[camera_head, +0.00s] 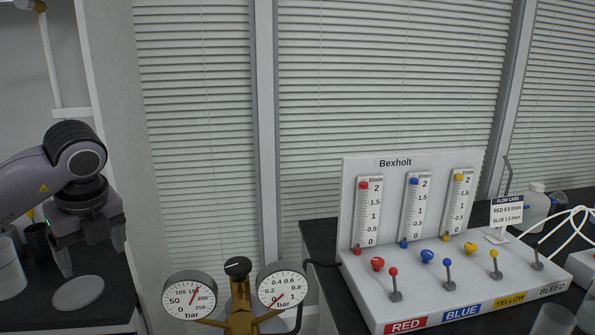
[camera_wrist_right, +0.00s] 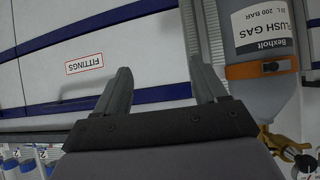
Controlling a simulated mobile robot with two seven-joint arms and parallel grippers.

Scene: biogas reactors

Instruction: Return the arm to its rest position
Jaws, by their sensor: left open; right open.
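My left gripper (camera_head: 91,250) comes in from the left in the head view. It points down with its two fingers spread and nothing between them. It is over the left bench, above a pale round disc (camera_head: 78,293). I cannot tell how high above it is. My right gripper (camera_wrist_right: 160,70) shows in the right wrist view, with its fingers apart and nothing between them. My right arm is not in the head view.
A Bexholt flow panel (camera_head: 376,200) with levers stands on the right bench, beside a flow card (camera_head: 507,212). A regulator with two gauges (camera_head: 238,295) stands in the middle. The right wrist view shows a grey gas cylinder (camera_wrist_right: 262,45) and a FITTINGS label (camera_wrist_right: 84,64).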

